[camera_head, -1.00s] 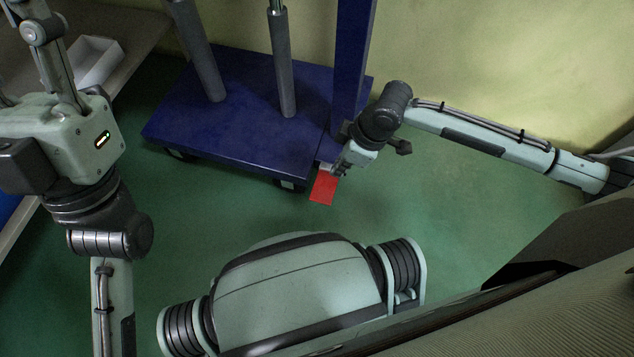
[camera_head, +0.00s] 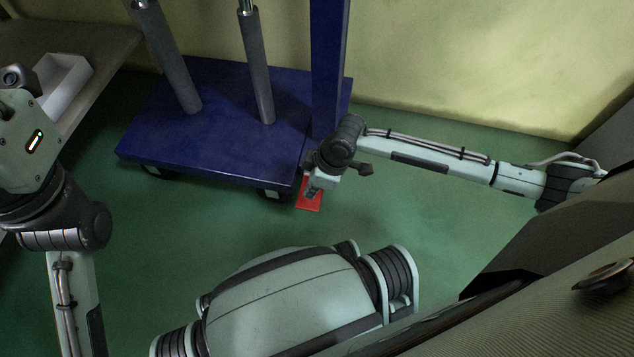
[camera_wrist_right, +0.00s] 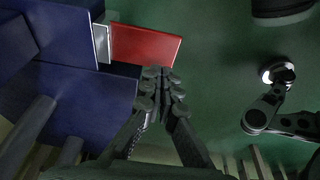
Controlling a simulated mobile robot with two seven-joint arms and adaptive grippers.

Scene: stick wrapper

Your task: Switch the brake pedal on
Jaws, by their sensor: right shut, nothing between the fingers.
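The brake pedal is a flat red plate (camera_head: 311,202) at the front right corner of the blue wheeled cart (camera_head: 205,140), low above the green floor. In the right wrist view the red pedal (camera_wrist_right: 146,46) joins the cart by a light metal bracket (camera_wrist_right: 102,44). My right gripper (camera_head: 311,189) is shut and empty. It is over the pedal in the head view and hides part of it. In the right wrist view its fingertips (camera_wrist_right: 164,77) are by the pedal's lower edge; I cannot tell if they touch it. My left arm is at the left; its gripper fingers are out of view.
Grey posts (camera_head: 256,70) and a blue column (camera_head: 328,65) rise from the cart. A table with a white box (camera_head: 66,84) stands at the left. A yellow wall (camera_head: 450,60) is behind. The green floor (camera_head: 420,230) right of the cart is clear.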

